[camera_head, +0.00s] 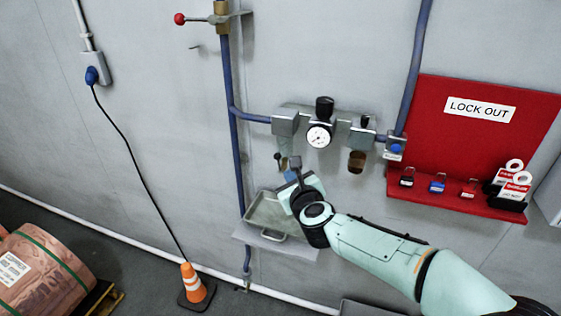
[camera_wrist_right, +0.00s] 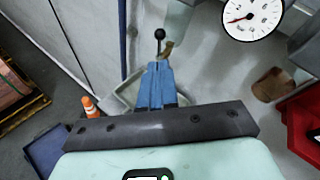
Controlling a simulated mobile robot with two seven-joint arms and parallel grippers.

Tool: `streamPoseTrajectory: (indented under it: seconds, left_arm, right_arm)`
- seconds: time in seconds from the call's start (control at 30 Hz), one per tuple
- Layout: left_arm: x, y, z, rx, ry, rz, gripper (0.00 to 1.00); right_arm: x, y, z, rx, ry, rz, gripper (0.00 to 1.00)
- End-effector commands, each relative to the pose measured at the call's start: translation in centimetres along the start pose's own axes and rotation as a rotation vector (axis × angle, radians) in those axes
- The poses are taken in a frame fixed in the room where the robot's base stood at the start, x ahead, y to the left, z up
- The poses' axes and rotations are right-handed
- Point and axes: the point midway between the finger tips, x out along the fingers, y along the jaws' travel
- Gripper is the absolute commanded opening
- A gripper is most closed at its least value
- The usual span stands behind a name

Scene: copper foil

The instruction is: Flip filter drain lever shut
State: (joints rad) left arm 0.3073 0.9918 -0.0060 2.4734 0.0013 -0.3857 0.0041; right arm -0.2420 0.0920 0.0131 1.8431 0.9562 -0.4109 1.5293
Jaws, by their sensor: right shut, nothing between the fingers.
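The drain lever (camera_head: 277,156) is a small black ball on a thin stem below the left unit of the air line. In the right wrist view the lever's black ball (camera_wrist_right: 159,34) shows just beyond my fingertips, with a brass-coloured fitting (camera_wrist_right: 167,48) beside it. The lower stem is hidden behind the fingers. My right gripper (camera_head: 295,163) is shut and empty, close to the lever and just right of it in the head view; its blue fingers (camera_wrist_right: 158,64) are together in the wrist view. I cannot tell whether they touch the lever. My left gripper is out of view.
A metal tray (camera_head: 262,217) is on the wall below the lever. A pressure gauge (camera_head: 319,136) and an amber bowl (camera_head: 357,162) are to the right. A red lockout board (camera_head: 450,140) stands further right. An orange cone (camera_head: 194,285) is on the floor.

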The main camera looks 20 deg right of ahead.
Motion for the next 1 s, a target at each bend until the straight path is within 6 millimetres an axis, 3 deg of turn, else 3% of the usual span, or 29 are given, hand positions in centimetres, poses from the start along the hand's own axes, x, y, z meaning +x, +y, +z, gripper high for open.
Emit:
streamPoseTrajectory:
  seconds: [0.3,0.5,0.7,1.0]
  left_arm:
    - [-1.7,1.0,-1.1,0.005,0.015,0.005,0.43]
    - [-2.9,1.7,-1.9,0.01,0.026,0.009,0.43]
    - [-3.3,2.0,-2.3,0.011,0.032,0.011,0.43]
    - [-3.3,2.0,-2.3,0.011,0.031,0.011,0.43]
  right_arm:
    - [7.0,0.0,0.2,-0.002,0.001,0.001,0.0]
    - [10.2,-0.1,0.3,-0.001,-0.001,0.0,0.0]
    - [11.5,0.0,0.1,0.0,0.0,0.0,0.0]
    - [11.7,0.0,-0.1,-0.001,0.001,0.001,0.0]
